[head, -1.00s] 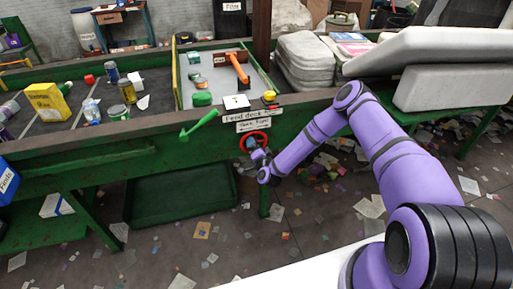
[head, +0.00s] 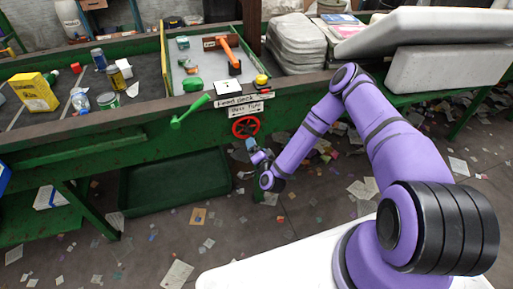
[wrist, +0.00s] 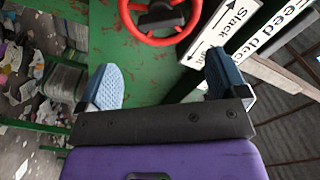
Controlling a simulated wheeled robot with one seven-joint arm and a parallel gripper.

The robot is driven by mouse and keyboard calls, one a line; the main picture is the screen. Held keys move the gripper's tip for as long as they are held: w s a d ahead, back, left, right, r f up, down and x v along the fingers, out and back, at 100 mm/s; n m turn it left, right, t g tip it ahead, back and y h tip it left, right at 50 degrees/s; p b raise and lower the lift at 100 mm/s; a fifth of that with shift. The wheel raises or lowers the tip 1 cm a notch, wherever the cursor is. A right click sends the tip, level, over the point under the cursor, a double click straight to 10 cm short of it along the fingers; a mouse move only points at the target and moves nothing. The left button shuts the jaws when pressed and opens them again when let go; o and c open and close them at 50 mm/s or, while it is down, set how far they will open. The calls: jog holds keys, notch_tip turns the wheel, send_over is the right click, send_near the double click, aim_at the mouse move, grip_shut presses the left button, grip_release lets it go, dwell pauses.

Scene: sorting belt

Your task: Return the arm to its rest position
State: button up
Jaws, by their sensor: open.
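My purple arm reaches over to the front of the green belt frame. My gripper (head: 251,147) is just below and in front of a red handwheel (head: 246,127) on that frame. In the wrist view my gripper (wrist: 160,85) is open, its two blue-padded fingers wide apart with nothing between them. The red handwheel (wrist: 157,40) shows beyond the fingertips, apart from them, against the green panel.
A green lever (head: 192,111) sticks out left of the wheel. Signs (head: 244,103) are fixed above the wheel. The sorting belt (head: 40,118) carries a yellow box, cans and jars. A green tray (head: 175,187) lies below. Paper scraps litter the floor.

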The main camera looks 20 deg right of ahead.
jog(key=w+r+n+g+y, duration=0.2)
jog(key=w+r+n, duration=0.15)
jog(key=r, duration=0.55)
jog(key=w+r+n+g+y, duration=0.25)
jog(key=r+n, duration=0.25)
jog(key=r, duration=0.3)
jog(key=s+d+r+n+g+h, duration=0.1)
jog(key=s+r+n+g, duration=0.15)
jog(key=r, duration=0.75)
jog(key=s+d+r+n+g+h, duration=0.15)
jog(key=s+r, duration=0.25)
jog(key=r, duration=0.6)
jog(key=s+d+r+g+h, duration=0.2)
jog(key=s+d+r, duration=0.1)
jog(key=s+r, duration=1.25)
jog(key=s+d+r+m+g, duration=0.1)
jog(key=s+r+g, duration=0.1)
jog(key=s, duration=2)
jog(key=shift+s+r, duration=0.2)
jog(key=shift+r, duration=0.25)
